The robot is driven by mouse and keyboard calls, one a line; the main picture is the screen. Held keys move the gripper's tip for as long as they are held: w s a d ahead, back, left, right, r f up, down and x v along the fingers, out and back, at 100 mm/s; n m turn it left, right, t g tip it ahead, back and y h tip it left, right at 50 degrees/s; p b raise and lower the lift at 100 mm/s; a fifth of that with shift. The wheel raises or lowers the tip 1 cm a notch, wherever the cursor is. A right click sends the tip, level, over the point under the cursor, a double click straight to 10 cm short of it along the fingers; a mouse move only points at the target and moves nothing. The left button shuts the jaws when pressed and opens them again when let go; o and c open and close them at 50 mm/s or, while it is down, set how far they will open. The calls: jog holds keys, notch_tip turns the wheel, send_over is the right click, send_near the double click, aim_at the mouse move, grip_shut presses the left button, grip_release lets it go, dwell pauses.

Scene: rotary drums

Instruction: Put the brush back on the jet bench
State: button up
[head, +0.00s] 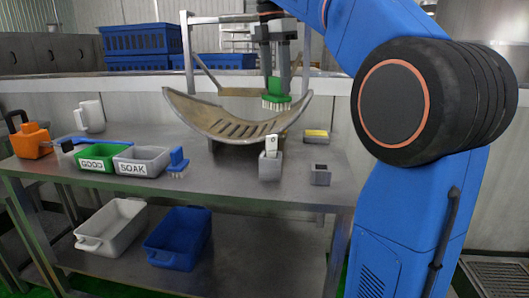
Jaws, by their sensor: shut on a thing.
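My gripper (275,75) points down above the curved slotted metal piece (225,118) on the metal bench (215,188). It is shut on a green brush (276,89), whose pale bristles (275,103) face down. The brush appears in front of the right part of the curved piece; I cannot tell whether they touch. A second, blue brush (178,160) stands on the bench beside the grey SOAK tray (141,160).
The green GOOD tray (96,165), an orange container (31,141), a white jug (91,116), a small grey holder (270,166), a grey cup (320,175) and a yellow-topped block (316,135) stand on the bench. Bare steel lies in front. White (110,225) and blue (178,238) tubs sit below.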

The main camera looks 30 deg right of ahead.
jog(key=w+a+f+n+t, duration=0.1)
jog(key=w+a+f+n, duration=0.3)
jog(key=a+f, duration=0.3)
jog(key=w+a+f+n, duration=0.3)
jog(key=a+f+n, duration=0.15)
jog(key=a, duration=0.35)
jog(key=shift+n+y, duration=0.25)
jog(key=shift+y, duration=0.05)
jog(key=shift+w+a+f, duration=0.1)
jog(key=shift+a+f, duration=0.1)
jog(key=shift+f, duration=2.25)
jog(key=shift+a+f, duration=0.2)
jog(key=shift+f, duration=2.25)
jog(key=shift+f, duration=0.15)
jog(key=o, duration=1.1)
notch_tip(320, 180, up, 12)
jog(key=s, duration=0.1)
jog(key=shift+a, duration=0.4)
